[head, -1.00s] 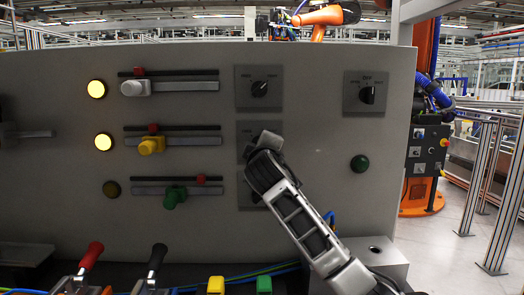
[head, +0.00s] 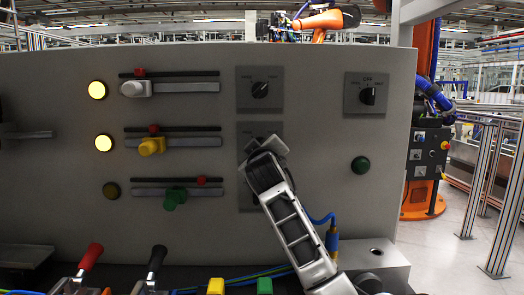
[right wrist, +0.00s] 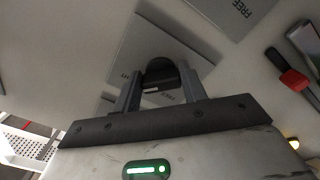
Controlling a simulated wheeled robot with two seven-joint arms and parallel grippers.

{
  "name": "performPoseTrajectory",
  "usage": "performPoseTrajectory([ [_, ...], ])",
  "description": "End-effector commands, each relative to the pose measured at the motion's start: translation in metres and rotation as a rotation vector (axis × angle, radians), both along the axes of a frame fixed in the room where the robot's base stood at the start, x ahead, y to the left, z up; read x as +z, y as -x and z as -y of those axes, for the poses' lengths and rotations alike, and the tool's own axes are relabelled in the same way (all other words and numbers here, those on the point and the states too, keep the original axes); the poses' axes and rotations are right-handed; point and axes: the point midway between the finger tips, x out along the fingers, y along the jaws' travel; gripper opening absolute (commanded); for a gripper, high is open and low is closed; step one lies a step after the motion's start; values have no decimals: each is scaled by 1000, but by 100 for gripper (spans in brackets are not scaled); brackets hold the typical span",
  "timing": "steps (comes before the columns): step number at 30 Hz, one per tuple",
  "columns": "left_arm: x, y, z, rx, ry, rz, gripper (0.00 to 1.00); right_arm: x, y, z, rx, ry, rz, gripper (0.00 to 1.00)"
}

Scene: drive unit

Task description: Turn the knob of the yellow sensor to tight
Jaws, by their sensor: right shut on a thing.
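The yellow row of the grey panel has a yellow slider handle (head: 152,146), a lit lamp (head: 103,143) and a square grey knob plate (head: 245,132). My right gripper (head: 264,146) is at this plate and covers its knob in the head view. In the right wrist view, the black knob (right wrist: 160,75) sits between the two fingers of my right gripper (right wrist: 160,92), which is shut on it. Part of the word FREE and the letters HT show on the plate (right wrist: 135,48) there. My left gripper is out of view.
Another knob plate (head: 259,90) is above, and one partly hidden by my arm is below. A plate marked OFF (head: 366,93) and a green button (head: 361,165) are to the right. Red (head: 91,257) and black (head: 156,261) levers stand at the front left.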

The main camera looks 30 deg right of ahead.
Motion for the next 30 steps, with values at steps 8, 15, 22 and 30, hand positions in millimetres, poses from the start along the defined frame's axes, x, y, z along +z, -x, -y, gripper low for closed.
performPoseTrajectory([
  [8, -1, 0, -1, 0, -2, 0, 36, -2, 0, -1, 2, -6, -2, 61],
  [15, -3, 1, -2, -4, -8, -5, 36, -1, 0, 0, 1, -3, -1, 64],
  [22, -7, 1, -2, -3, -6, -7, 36, -1, 12, -8, 3, -2, 1, 64],
  [30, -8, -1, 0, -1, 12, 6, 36, -2, 64, -40, 5, -3, 3, 64],
])
